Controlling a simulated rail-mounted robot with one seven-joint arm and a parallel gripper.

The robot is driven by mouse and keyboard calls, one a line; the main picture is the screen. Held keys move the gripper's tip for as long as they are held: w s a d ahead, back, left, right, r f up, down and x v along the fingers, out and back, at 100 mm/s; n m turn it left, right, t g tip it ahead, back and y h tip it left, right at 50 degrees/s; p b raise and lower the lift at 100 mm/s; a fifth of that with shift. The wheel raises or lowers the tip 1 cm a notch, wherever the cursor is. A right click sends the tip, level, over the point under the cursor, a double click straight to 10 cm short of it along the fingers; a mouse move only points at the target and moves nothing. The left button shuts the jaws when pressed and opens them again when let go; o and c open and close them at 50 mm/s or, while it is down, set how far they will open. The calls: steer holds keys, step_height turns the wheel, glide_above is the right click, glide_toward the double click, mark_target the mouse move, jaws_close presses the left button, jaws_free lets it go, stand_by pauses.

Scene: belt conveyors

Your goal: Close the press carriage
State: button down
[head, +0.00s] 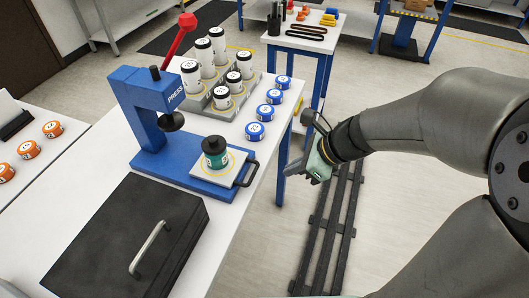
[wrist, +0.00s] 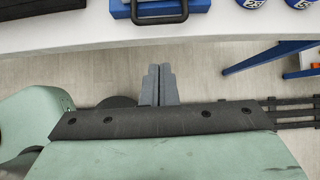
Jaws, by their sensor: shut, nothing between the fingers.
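The blue press (head: 148,105) stands on the white table with its red lever raised. Its carriage (head: 224,173), a pale plate with a dark handle (head: 246,174), sits at the front of the blue base. A teal jar with a black lid (head: 215,155) stands on the carriage, in front of the press head rather than under it. My gripper (head: 291,172) is off the table's right edge, apart from the handle. In the wrist view my gripper (wrist: 159,72) is shut and empty, and the handle (wrist: 160,18) shows at the top.
A grey tray (head: 222,103) of white jars and several blue-lidded pucks (head: 266,112) stand behind and right. Floor rails (head: 330,235) run below my gripper. The space between handle and gripper looks clear.

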steer(key=w+a+f, duration=0.2)
steer(key=a+f, duration=0.3)
steer(key=a, duration=0.1)
steer(key=shift+w+a, duration=0.15)
steer(key=shift+a, duration=0.25)
